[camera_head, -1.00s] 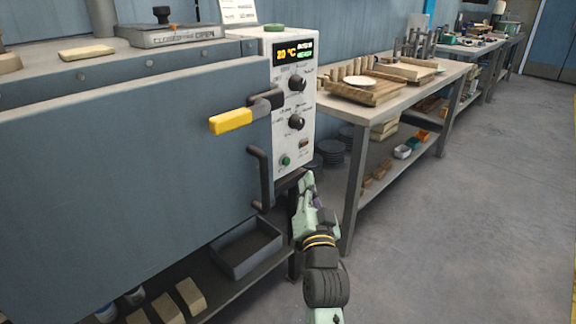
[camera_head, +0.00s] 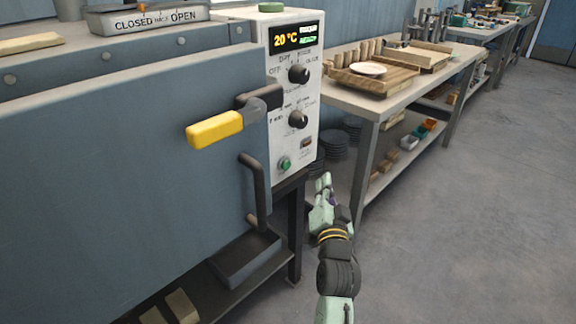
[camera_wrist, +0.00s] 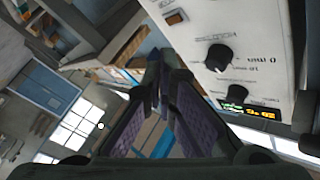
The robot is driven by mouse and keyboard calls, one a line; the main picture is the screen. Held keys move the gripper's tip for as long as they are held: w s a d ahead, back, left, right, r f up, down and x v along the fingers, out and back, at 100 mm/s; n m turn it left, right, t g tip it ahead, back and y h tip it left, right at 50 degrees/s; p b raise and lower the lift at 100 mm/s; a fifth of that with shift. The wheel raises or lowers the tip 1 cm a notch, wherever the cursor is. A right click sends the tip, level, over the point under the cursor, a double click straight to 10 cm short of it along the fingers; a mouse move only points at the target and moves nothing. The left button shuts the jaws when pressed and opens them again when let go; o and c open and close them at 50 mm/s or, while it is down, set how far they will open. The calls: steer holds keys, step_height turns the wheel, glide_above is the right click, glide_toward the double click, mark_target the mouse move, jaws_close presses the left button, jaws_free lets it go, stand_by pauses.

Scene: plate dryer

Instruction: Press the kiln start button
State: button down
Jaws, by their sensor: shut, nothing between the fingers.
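The kiln's white control panel (camera_head: 312,135) stands right of the blue-grey kiln door (camera_head: 120,180). The green start button (camera_head: 284,163) is low on the panel, under two black knobs (camera_head: 299,74). The display (camera_head: 294,38) reads 20 °C. My gripper (camera_head: 325,180) is below and right of the button, in front of the panel and apart from it. In the wrist view my gripper (camera_wrist: 158,65) has its fingertips together with nothing between them. The panel also shows there (camera_wrist: 240,40), turned over, with a knob (camera_wrist: 219,58); the green button is not visible in that view.
A black door handle (camera_head: 256,185) and a yellow-gripped lever (camera_head: 215,130) stick out left of the panel. A wooden workbench (camera_head: 400,92) with boards stands behind at right. The grey floor (camera_head: 450,220) at right is clear.

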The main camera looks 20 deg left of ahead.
mark_target(286, 165)
steer(key=w+a+p, duration=0.3)
steer(key=a+p, duration=0.1)
steer(key=a, duration=0.4)
steer(key=shift+p, duration=0.35)
steer(key=shift+a+r, duration=0.1)
steer(key=shift+a, duration=0.1)
stand_by(1.0)
steer(key=shift+w+a, duration=0.1)
steer(key=shift+a, duration=0.15)
steer(key=shift+w+a+p, duration=0.2)
steer(key=shift+a+p, duration=0.1)
steer(key=shift+a, duration=0.2)
stand_by(0.6)
steer(key=shift+d, duration=0.1)
steer(key=shift+s+d, duration=0.35)
steer(key=shift+d, duration=0.45)
